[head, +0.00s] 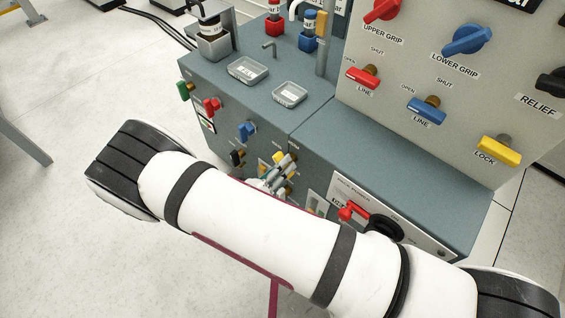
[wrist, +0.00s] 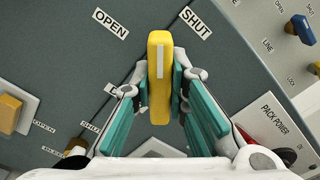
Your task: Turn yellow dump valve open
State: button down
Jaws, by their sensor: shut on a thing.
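The yellow valve handle (wrist: 160,75) stands upright in the middle of the wrist view, on the front of the grey-green cabinet. My gripper (wrist: 161,88) has its teal-padded fingers on both sides of the handle and is shut on it. An OPEN label (wrist: 110,24) lies up and left of the handle, and a SHUT label (wrist: 195,21) lies up and right. The handle's end points between the two labels. In the head view my gripper (head: 279,170) is at the cabinet front, partly hidden behind my white arm. The valve stem is hidden.
A blue handle (head: 247,131) and a red handle (head: 211,106) sit left on the cabinet front. A red PACK POWER switch (head: 352,211) is to the right. A yellow LOCK handle (head: 499,151) is on the upright panel.

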jog(key=n, duration=0.4)
jog(key=shift+n+p, duration=0.4)
jog(key=n, duration=0.5)
jog(key=shift+a, duration=0.1)
jog(key=c, duration=1.6)
grip_release()
jog(key=shift+o, duration=0.2)
jog(key=v, duration=1.2)
